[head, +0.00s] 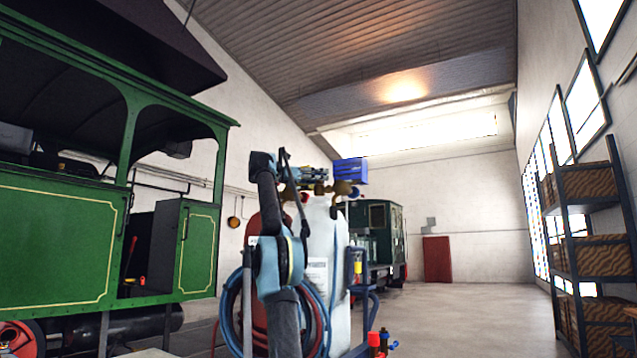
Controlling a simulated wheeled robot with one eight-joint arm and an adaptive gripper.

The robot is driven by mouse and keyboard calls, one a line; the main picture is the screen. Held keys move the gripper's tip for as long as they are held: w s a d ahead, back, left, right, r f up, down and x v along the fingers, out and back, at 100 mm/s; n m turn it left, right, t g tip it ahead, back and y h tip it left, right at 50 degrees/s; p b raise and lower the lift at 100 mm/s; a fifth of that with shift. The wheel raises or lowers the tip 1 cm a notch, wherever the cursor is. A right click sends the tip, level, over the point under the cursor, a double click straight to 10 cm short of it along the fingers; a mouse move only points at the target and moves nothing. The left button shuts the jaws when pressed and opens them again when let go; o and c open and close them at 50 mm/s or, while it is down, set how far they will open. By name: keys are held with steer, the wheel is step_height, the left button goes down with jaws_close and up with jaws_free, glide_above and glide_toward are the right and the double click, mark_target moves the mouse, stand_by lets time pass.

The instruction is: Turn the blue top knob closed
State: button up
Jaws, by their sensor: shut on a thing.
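Two gas cylinders stand together on a trolley, a red one (270,222) on the left and a white one (325,250) on the right. Brass valve fittings (342,189) sit above the white cylinder. A blue block-like top knob (350,171) shows at the upper right of these fittings. My arm rises in front of the cylinders, and my gripper (326,175) reaches right from its top, at the knob's left side. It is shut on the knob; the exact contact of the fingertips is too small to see.
Blue and red hoses (232,305) hang coiled on the trolley around my arm. Red and blue small valves (380,342) show at the bottom. A green steam tram (60,240) stands left, a shelf rack with crates (590,185) right. The floor (470,320) between is clear.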

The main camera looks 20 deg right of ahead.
steer(key=shift+w, duration=0.1)
steer(key=o, duration=0.8)
steer(key=shift+a, duration=0.1)
steer(key=shift+w+a+f, duration=0.1)
steer(key=shift+w+a, duration=0.1)
steer(key=shift+a, duration=1.05)
steer(key=shift+w+a+r, duration=0.1)
steer(key=shift+w+a, duration=0.05)
steer(key=shift+a, duration=1.1)
steer(key=shift+w+a+f, duration=0.1)
steer(key=shift+w+a, duration=0.1)
steer(key=shift+a, duration=1.05)
